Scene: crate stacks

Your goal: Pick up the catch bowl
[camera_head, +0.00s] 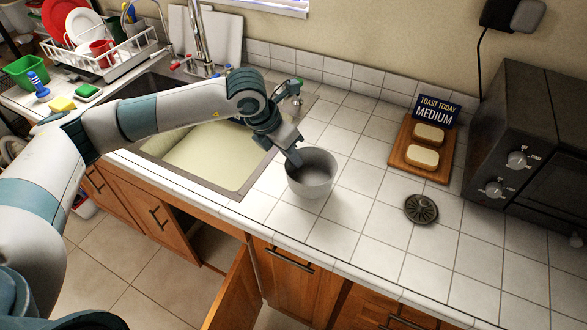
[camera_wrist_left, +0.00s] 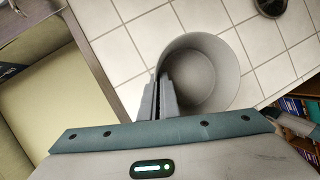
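The catch bowl (camera_head: 313,180) is a plain grey, round, open bowl, upright at the white tiled counter just right of the sink. It looks empty. In the left wrist view the bowl (camera_wrist_left: 205,75) lies right of the fingers. My left gripper (camera_head: 294,158) comes in from the left at the bowl's left rim. In the left wrist view its fingers (camera_wrist_left: 161,80) are close together with the bowl's wall between them. I cannot tell whether the bowl's base touches the counter. My right gripper does not show.
A sink (camera_head: 215,155) is left of the bowl. A dark round drain-like lid (camera_head: 421,209) lies to its right. Behind it is a wooden board (camera_head: 403,152) with bread slices and a sign (camera_head: 434,110). A black oven (camera_head: 525,140) stands far right. A cabinet door (camera_head: 238,290) hangs open below.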

